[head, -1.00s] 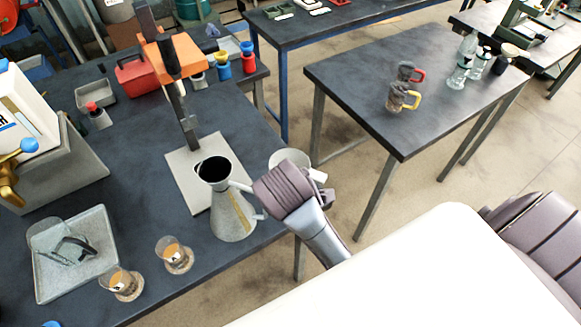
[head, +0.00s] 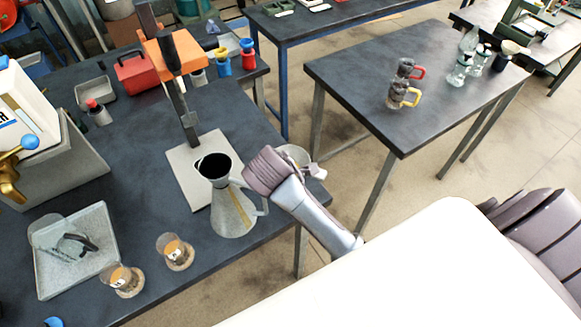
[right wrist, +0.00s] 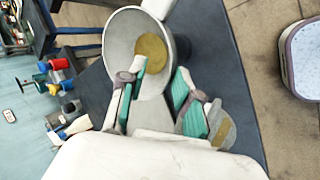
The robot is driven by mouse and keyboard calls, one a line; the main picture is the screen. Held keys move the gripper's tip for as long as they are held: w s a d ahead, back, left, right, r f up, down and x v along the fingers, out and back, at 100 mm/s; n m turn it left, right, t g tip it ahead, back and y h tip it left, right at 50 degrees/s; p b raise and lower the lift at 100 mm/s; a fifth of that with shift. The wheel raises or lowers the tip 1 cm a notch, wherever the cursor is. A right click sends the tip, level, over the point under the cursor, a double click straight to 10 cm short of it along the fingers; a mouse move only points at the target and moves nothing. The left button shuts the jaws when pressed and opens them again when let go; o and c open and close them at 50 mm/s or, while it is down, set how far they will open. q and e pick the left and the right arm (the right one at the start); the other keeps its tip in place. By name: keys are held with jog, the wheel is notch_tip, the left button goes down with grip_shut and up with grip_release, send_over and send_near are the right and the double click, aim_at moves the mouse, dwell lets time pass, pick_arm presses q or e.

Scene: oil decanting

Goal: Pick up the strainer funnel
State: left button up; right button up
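The strainer funnel (right wrist: 116,40) is a wide pale grey bowl with a gold mesh disc (right wrist: 151,52) inside. It fills the upper middle of the right wrist view. In the head view part of its rim (head: 297,153) shows behind my right wrist, at the table's right edge. My right gripper (right wrist: 160,88) is open at the bowl's near side. One finger overlaps the bowl's opening and the other is by its outer right side. I cannot tell whether either finger touches it. My left gripper is not in view.
A grey metal jug (head: 232,217) stands close to the left of my right wrist. Two small glasses (head: 175,252) and a grey tray (head: 101,268) are at the front left. A press stand with a pale base plate (head: 181,163) is behind the jug. A second table (head: 400,135) stands right.

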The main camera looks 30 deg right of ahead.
jog(key=shift+p+x, duration=0.4)
jog(key=shift+x, duration=1.6)
jog(key=shift+a, duration=0.2)
grip_shut()
